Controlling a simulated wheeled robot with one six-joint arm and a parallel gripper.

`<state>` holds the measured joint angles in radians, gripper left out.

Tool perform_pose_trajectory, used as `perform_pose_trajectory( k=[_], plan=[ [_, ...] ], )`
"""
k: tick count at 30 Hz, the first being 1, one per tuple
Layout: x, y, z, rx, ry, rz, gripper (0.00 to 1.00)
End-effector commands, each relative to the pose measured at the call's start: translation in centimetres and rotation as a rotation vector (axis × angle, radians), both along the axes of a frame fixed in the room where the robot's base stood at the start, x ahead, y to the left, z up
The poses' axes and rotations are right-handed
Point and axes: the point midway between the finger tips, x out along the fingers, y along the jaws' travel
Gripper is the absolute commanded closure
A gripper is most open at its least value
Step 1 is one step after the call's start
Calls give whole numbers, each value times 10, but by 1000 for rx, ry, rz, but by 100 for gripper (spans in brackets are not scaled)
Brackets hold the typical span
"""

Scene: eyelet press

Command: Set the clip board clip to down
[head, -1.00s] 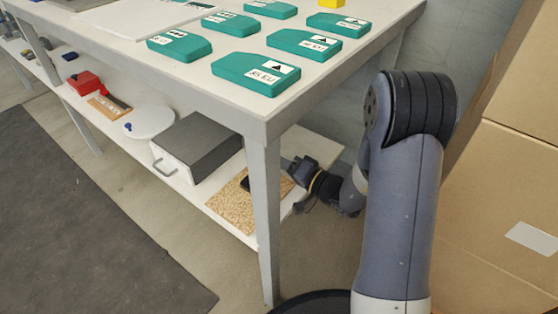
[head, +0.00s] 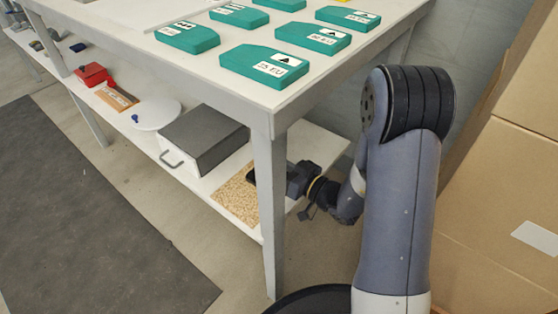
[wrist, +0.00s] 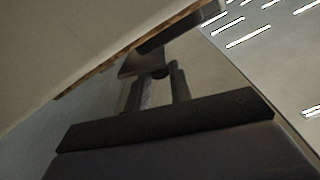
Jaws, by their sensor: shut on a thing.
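The clip board (head: 234,196) is a brown speckled board lying on the lower shelf, partly hidden by the table leg. Its dark clip (head: 251,177) sits at the board's right side, partly hidden behind the leg. In the wrist view the clip (wrist: 142,62) is a dark piece beside the board's thin brown edge (wrist: 100,66). My gripper (wrist: 158,88) is shut on the clip, with its two fingers at the clip's lower end. In the head view my gripper (head: 283,180) reaches in from the right, behind the table leg. The clip's exact angle is hard to tell.
The table leg (head: 269,215) stands close in front of my gripper. A grey box with a handle (head: 203,140) stands left of the board on the shelf. Teal blocks (head: 265,66) lie on the tabletop. Cardboard boxes (head: 500,190) stand at the right.

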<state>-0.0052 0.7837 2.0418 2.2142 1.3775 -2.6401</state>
Motion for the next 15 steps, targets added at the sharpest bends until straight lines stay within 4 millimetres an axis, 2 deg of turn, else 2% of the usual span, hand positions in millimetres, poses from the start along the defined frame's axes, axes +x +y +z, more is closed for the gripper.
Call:
perform_pose_trajectory(
  k=[15],
  plan=[
    [-6, 4, -9, -151, -190, 0, 100]
  ],
)
